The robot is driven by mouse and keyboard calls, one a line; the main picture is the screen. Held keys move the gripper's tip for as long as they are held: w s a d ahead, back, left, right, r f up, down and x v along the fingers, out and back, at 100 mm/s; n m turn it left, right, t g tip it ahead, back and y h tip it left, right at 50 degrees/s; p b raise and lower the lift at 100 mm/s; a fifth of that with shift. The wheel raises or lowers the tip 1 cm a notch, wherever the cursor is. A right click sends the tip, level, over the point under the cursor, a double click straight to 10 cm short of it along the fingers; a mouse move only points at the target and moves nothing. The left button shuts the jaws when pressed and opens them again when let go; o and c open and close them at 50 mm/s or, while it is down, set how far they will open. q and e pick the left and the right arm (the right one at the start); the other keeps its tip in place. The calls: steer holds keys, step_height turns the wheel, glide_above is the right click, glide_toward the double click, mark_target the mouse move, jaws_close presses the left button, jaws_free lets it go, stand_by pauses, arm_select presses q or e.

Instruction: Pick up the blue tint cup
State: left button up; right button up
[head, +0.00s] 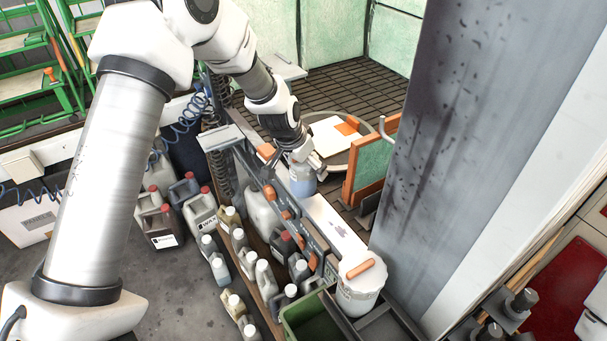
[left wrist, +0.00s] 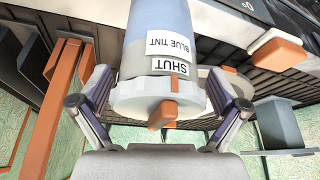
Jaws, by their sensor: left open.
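The blue tint cup (head: 301,185) has a light blue body and stands at the far end of a narrow white shelf. In the left wrist view the cup (left wrist: 165,50) carries white labels reading "SHUT" and "BLUE TINT", a pale collar and an orange tab. My left gripper (head: 299,161) is at the cup in the head view and hides part of it. In the left wrist view my left gripper (left wrist: 159,84) is open, with one finger on each side of the cup's collar. I cannot tell whether the fingers touch it. My right gripper is not in view.
A white tub (head: 359,291) with an orange handle stands at the shelf's near end. Several jugs and bottles (head: 203,212) crowd the left side. An orange-framed green panel (head: 372,165) stands right of the cup, before a large grey panel (head: 440,140). A green bin (head: 305,318) is below.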

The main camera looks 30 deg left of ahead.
arm_select(q)
steer(key=shift+s, duration=0.1)
steer(key=shift+r, duration=0.1)
steer(key=c, duration=1.3)
steer(key=shift+c, duration=0.2)
